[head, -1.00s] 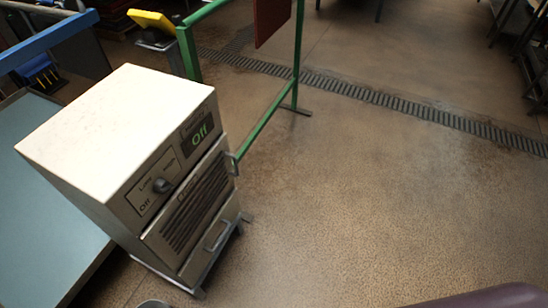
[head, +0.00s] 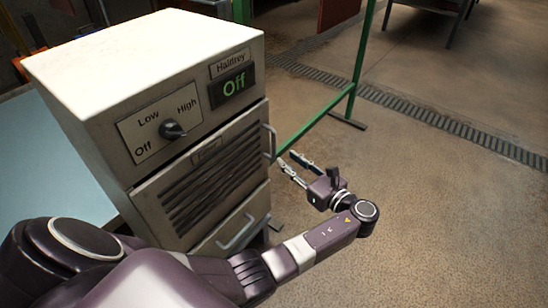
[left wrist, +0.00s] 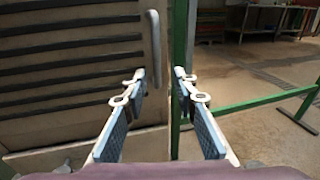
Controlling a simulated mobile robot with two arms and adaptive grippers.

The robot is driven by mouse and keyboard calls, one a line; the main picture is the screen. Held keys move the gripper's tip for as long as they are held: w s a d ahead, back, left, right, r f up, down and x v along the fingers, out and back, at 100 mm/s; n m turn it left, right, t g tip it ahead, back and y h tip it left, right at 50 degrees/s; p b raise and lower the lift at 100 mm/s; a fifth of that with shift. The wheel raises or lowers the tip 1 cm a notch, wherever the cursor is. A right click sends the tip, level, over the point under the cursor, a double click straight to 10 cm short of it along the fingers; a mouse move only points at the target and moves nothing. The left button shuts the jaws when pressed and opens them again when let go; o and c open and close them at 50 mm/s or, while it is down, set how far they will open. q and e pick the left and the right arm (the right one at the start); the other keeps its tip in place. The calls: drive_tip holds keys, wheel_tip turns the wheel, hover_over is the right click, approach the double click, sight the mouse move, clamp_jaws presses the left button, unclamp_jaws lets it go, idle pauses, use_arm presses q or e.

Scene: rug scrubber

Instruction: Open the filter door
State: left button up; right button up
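The filter door is the louvred panel (head: 212,172) on the front of the beige scrubber cabinet (head: 150,70). It looks shut against the cabinet. Its upright bar handle (head: 270,143) is on the door's right edge. My left gripper (head: 294,168) is just right of the cabinet, near the handle. In the left wrist view my left gripper (left wrist: 160,88) is open and empty. There the handle (left wrist: 153,45) stands just above and beyond the gap between the fingertips, apart from them as far as I can see. My right gripper is not in view.
The knob (head: 173,130) points between Low and High, and the display (head: 233,85) reads Off. A lower drawer handle (head: 238,232) sits below the door. A green frame (head: 352,85) stands behind on the right. The floor on the right is clear.

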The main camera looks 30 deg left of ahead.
sight(274, 156)
use_arm(q)
drive_tip(key=shift+y, duration=0.5)
drive_tip(key=a+r, duration=0.1)
drive_tip(key=a, duration=0.1)
drive_tip(key=w+a+r, duration=0.1)
drive_tip(key=a, duration=0.2)
drive_tip(key=w+a+r, duration=0.1)
drive_tip(key=a, duration=0.1)
drive_tip(key=shift+a+b, duration=0.15)
drive_tip(key=shift+b, duration=0.2)
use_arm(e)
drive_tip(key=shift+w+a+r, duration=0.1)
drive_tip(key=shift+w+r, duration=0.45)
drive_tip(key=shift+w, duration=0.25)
use_arm(q)
clamp_jaws()
